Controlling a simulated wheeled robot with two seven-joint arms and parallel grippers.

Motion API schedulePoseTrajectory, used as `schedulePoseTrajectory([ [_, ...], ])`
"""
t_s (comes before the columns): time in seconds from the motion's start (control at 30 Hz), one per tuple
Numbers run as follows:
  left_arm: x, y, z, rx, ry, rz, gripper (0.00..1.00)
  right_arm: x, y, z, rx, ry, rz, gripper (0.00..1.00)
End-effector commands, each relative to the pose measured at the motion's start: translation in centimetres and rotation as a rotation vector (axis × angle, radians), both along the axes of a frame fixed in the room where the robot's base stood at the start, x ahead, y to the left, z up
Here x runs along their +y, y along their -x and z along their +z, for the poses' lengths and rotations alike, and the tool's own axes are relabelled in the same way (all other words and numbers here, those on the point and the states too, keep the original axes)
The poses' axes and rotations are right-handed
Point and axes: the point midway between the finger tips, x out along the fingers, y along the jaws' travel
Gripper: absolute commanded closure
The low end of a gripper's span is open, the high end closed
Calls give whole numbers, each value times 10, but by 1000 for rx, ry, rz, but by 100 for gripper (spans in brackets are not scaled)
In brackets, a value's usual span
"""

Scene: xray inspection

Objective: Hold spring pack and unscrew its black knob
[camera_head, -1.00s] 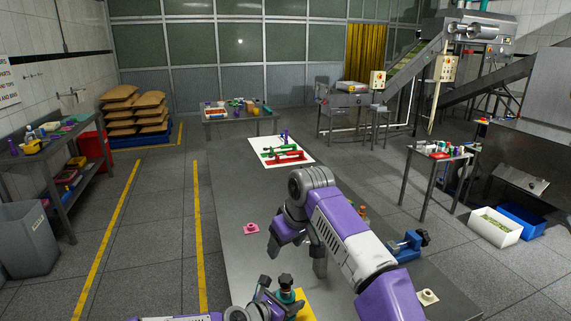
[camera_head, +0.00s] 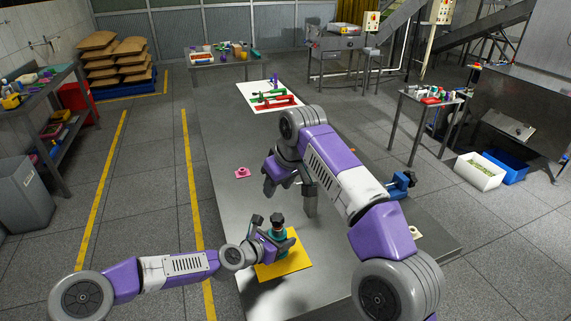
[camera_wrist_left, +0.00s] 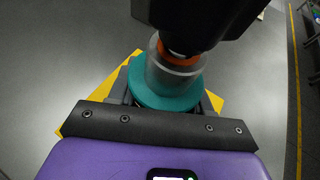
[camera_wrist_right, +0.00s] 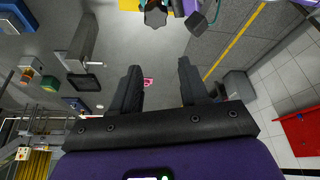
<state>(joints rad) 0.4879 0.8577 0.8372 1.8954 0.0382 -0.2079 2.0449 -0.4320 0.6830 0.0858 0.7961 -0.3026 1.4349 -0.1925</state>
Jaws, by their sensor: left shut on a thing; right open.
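The spring pack (camera_head: 278,233) stands upright on a yellow mat (camera_head: 295,264), with its black knob (camera_head: 277,219) on top. In the left wrist view its teal body (camera_wrist_left: 165,98), silver collar (camera_wrist_left: 170,76) and orange ring (camera_wrist_left: 180,56) show below the large black knob (camera_wrist_left: 200,18). My left gripper (camera_head: 272,241) is shut on the teal body from the side, below the knob. My right gripper (camera_head: 289,196) is open and empty, pointing down beyond the spring pack and apart from it. The knob also shows at the top of the right wrist view (camera_wrist_right: 155,16).
A pink flanged part (camera_head: 242,172) lies on the grey table left of my right gripper. A blue clamp-like device (camera_head: 402,184) and a pale flanged part (camera_head: 415,232) sit on the right. A white sheet with red and green pieces (camera_head: 272,98) lies at the far end.

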Motion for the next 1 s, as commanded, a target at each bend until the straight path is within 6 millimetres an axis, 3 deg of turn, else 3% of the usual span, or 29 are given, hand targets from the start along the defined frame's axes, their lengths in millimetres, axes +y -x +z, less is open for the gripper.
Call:
schedulePoseTrajectory([
  [0.3, 0, 0, 1, -1, 0, 0, 87, -21, 28, -1, 2, -1, -10, 55],
  [0.47, 0, 0, 1, -1, 0, 0, 87, -23, 32, -8, 4, 0, -12, 55],
  [1.0, 0, 0, 1, -1, 0, 0, 87, -3, 5, -91, 6, -1, -12, 55],
])
